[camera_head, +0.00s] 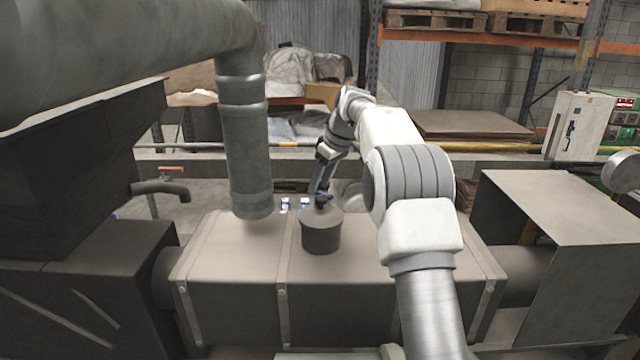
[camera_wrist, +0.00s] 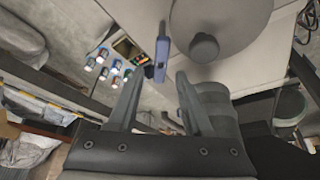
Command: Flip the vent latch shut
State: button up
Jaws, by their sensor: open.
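The vent (camera_head: 321,235) is a short dark grey cylinder with a wider cap, standing on top of the long grey duct. In the wrist view its round cap (camera_wrist: 235,20) is at the top right, with a knob (camera_wrist: 204,48) at its near side. A slim blue piece, apparently the vent latch (camera_wrist: 161,52), sticks out beside the cap. My gripper (camera_wrist: 155,82) is open and empty; the blue piece appears just beyond and between its fingertips. In the head view my gripper (camera_head: 322,192) is just behind the vent cap, and the fingertips are too small to tell contact.
Several small labelled items (camera_wrist: 104,64) and a small box with a display (camera_wrist: 128,47) lie beside the vent. A thick vertical pipe (camera_head: 246,150) stands to its left. The grey duct (camera_head: 235,245) runs beneath. Shelving with pallets (camera_head: 440,20) is behind.

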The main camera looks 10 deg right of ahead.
jog(key=shift+w+f, duration=0.1)
jog(key=shift+f, duration=0.25)
grip_shut()
jog(key=shift+m, duration=0.3)
jog(key=m, duration=0.2)
jog(key=m+h, duration=0.1)
jog(key=m, duration=0.1)
jog(key=shift+t+h, duration=0.3)
jog(key=shift+t, duration=0.1)
jog(key=m+h, duration=0.1)
jog(key=m, duration=0.1)
jog(key=m+h, duration=0.1)
jog(key=m, duration=0.2)
jog(key=shift+d+m, duration=0.1)
jog(key=shift+m, duration=0.2)
